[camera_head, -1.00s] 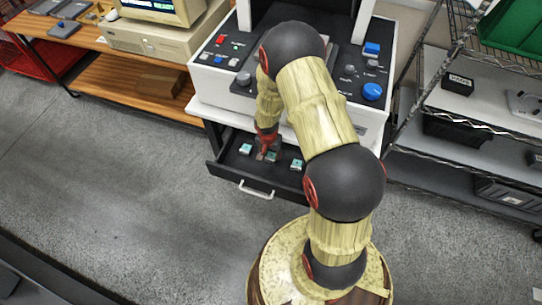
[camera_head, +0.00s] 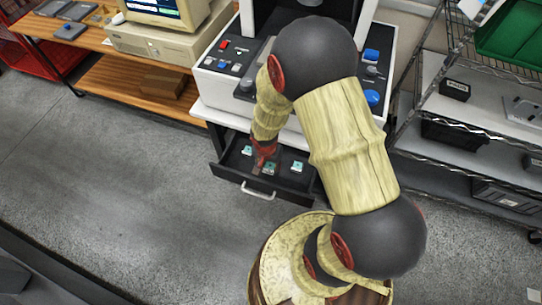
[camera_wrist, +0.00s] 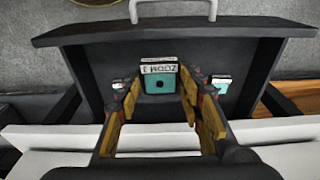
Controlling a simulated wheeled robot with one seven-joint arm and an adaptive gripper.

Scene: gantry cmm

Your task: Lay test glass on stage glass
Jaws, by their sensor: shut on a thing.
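A small teal glass piece with a dark centre and a white printed label (camera_wrist: 158,78) is in the middle of the open drawer. It also shows in the head view (camera_head: 270,168). My gripper (camera_wrist: 158,92) reaches into the drawer, its fingers shut on the sides of this piece; in the head view my gripper (camera_head: 263,153) is small and partly covers it. Whether the piece is clear of the drawer floor I cannot tell. Similar teal pieces lie to its left (camera_head: 247,150) and right (camera_head: 297,166). The stage glass cannot be made out; my arm covers much of the machine.
The dark drawer (camera_head: 228,171) is pulled out under the white machine (camera_head: 222,85), which has knobs and buttons. A wooden bench (camera_head: 120,78) with a computer (camera_head: 165,40) stands left. A wire shelf (camera_head: 430,100) with bins stands right. The floor at left is clear.

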